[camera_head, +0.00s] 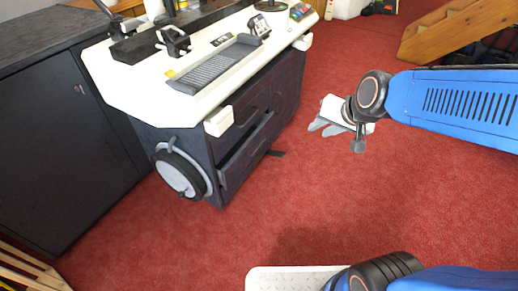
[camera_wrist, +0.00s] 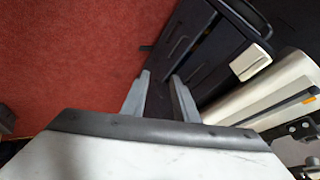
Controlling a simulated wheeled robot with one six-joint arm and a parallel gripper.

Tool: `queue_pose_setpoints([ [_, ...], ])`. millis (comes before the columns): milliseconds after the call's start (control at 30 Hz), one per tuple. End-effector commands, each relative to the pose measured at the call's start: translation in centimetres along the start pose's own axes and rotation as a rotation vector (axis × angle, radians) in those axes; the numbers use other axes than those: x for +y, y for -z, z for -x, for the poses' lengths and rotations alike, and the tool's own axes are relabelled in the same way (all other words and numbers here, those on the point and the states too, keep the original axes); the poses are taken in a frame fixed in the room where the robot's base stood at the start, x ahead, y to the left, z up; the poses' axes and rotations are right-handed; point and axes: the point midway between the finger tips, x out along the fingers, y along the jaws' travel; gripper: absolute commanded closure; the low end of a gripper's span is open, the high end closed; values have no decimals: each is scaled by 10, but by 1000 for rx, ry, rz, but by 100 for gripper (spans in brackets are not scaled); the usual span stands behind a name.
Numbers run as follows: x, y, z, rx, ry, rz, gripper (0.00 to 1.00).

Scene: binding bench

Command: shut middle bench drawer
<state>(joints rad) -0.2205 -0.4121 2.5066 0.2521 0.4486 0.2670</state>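The dark bench has a stack of drawers in its front. One drawer (camera_head: 246,152) below the top drawer (camera_head: 252,103) stands out from the front, with part of its inside showing. I take it for the middle drawer, but cannot clearly tell the lower ones apart. Dark drawer fronts (camera_wrist: 187,38) also show in the wrist view. My gripper (camera_head: 322,128) is to the right of the bench, above the red floor and apart from the drawers. In the wrist view its two grey fingers (camera_wrist: 159,76) are spread with nothing between them.
The white bench top (camera_head: 135,82) carries a grey ribbed tray (camera_head: 215,65) and small black devices. A round wheel (camera_head: 178,174) sticks out at the bench's near end. A dark cabinet (camera_head: 62,140) stands at the left. The red carpet (camera_head: 340,200) before the bench is clear.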

Motion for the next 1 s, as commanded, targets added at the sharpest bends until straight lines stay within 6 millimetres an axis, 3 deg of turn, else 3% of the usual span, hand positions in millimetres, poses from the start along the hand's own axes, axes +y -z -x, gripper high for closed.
queue_pose_setpoints([
  [500, -81, 22, -129, 102, 103, -286, 73],
  [1000, -119, -1, -249, 265, 105, -554, 73],
])
